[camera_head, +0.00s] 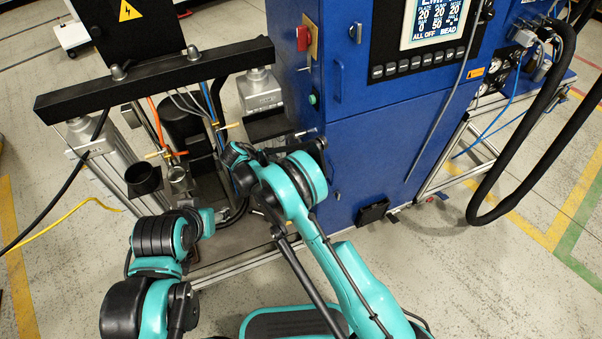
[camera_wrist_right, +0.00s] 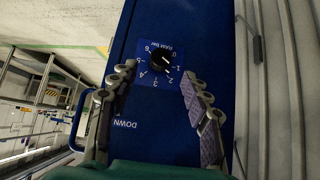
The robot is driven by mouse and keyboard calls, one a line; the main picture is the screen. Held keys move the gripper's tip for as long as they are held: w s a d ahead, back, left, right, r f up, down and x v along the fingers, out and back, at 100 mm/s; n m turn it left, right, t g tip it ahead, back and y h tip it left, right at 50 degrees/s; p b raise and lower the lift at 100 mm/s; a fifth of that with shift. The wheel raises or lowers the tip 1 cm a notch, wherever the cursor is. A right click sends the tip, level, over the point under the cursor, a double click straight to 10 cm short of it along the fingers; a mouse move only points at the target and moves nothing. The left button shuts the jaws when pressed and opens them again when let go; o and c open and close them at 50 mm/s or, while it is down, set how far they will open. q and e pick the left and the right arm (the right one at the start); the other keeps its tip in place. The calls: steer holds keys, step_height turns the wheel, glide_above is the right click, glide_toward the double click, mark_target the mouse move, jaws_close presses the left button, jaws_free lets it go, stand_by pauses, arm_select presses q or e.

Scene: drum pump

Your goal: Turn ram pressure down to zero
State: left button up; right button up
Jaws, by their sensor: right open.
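The ram pressure knob (camera_wrist_right: 160,59) is black and round, on a blue dial plate with white numbers from 0 to 6. It shows upside down in the right wrist view. Its white pointer mark lies on the side of the 1. My right gripper (camera_wrist_right: 158,73) is open, one finger on each side of the dial plate, with the knob apart from both fingers. In the head view my right arm reaches to the lower side of the blue cabinet (camera_head: 385,120); the knob and the fingers are hidden there. My left arm shows at lower left, its gripper not visible.
The word DOWN is printed on the panel beside the knob. A dark crossbeam (camera_head: 160,72) of the drum press stands left of the cabinet, with hoses and a drum area below. A red switch (camera_head: 307,38) and a display (camera_head: 433,20) are higher on the cabinet. Thick black hoses hang at right.

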steer(key=b+x, duration=0.2)
steer(key=x, duration=0.4)
jaws_close()
steer(key=shift+w+f+n+g+h, duration=0.15)
steer(key=shift+n+g+h, duration=0.25)
steer(key=shift+g, duration=0.4)
steer(key=shift+w+n+g+h, duration=0.2)
steer(key=shift+n+g, duration=0.3)
steer(key=shift+g, duration=0.3)
jaws_free()
